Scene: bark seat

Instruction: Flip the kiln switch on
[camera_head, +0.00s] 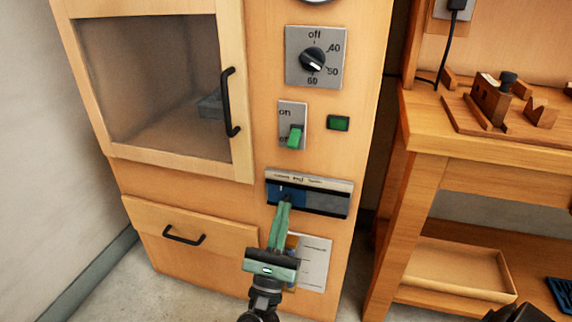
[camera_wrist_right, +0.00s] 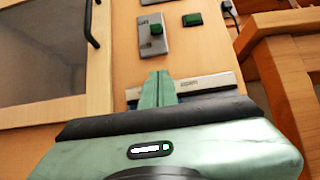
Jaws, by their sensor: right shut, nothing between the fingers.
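The kiln switch is a grey plate (camera_head: 291,112) marked "on" at the top, on the front of a wooden cabinet. Its green lever (camera_head: 295,136) sits at the lower end of the plate, covering part of the lower label. The switch also shows in the right wrist view (camera_wrist_right: 156,30), above the fingertips. My right gripper (camera_head: 284,206) has green fingers shut together with nothing between them. Its tips are below the switch, in front of a dark panel, apart from the lever. Whether they touch the panel I cannot tell. My left gripper is out of view.
A dial (camera_head: 312,60) is above the switch and a green indicator (camera_head: 338,123) to its right. A glazed door with a black handle (camera_head: 230,102) is left. A wooden workbench (camera_head: 450,150) stands at right.

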